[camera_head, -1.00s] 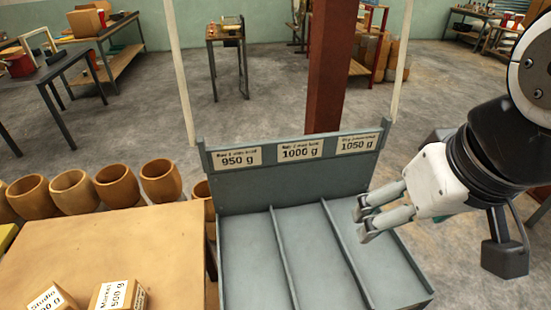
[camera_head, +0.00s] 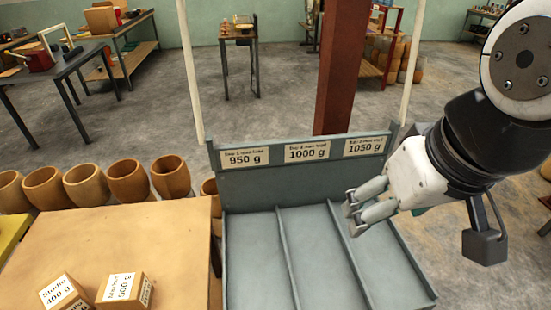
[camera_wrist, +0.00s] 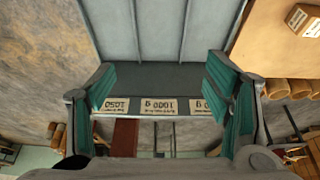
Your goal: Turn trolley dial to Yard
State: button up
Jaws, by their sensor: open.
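A grey tray unit (camera_head: 245,230) with three lanes stands at centre, with white posts rising at its back. Its back panel carries labels reading 950 g (camera_head: 245,158), 1000 g (camera_head: 307,152) and 1050 g (camera_head: 365,146). I cannot make out a dial or the word Yard in either view. My gripper (camera_head: 353,214) is open and empty over the right lane, in front of the 1050 g label. In the wrist view my gripper (camera_wrist: 160,70) shows its teal pads wide apart, with the tray's lanes (camera_wrist: 152,30) and labels between and beyond them.
A tan table (camera_head: 150,225) at left holds two labelled boxes, Studio (camera_head: 63,294) and Market (camera_head: 124,289). Several wooden drum shells (camera_head: 128,180) stand behind it. A red-brown post (camera_head: 343,70) rises behind the tray. Grey floor (camera_head: 240,115) beyond is mostly open.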

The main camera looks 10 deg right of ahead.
jog(key=shift+y, duration=0.3)
jog(key=w+a+p, duration=0.1)
jog(key=w, duration=0.1)
jog(key=w+a+f+p, duration=0.1)
jog(key=w, duration=0.1)
jog(key=w+a+p, duration=0.1)
jog(key=w, duration=0.2)
jog(key=shift+f, duration=0.2)
jog(key=w+a+f+p, duration=0.6)
jog(key=a+f, duration=0.1)
jog(key=f, duration=0.2)
jog(key=s+a+f+p, duration=0.3)
jog(key=f+p, duration=0.1)
jog(key=f, duration=0.8)
jog(key=s+d+f+p, duration=0.3)
jog(key=s+f+p, duration=0.3)
jog(key=s+f, duration=1.25)
jog(key=b+x, duration=0.6)
jog(key=x, duration=0.1)
jog(key=b+x, duration=0.3)
jog(key=x, duration=0.1)
jog(key=shift+s+f+b, duration=0.15)
jog(key=shift+s+b, duration=0.1)
jog(key=shift+b, duration=0.05)
jog(key=c, duration=1.2)
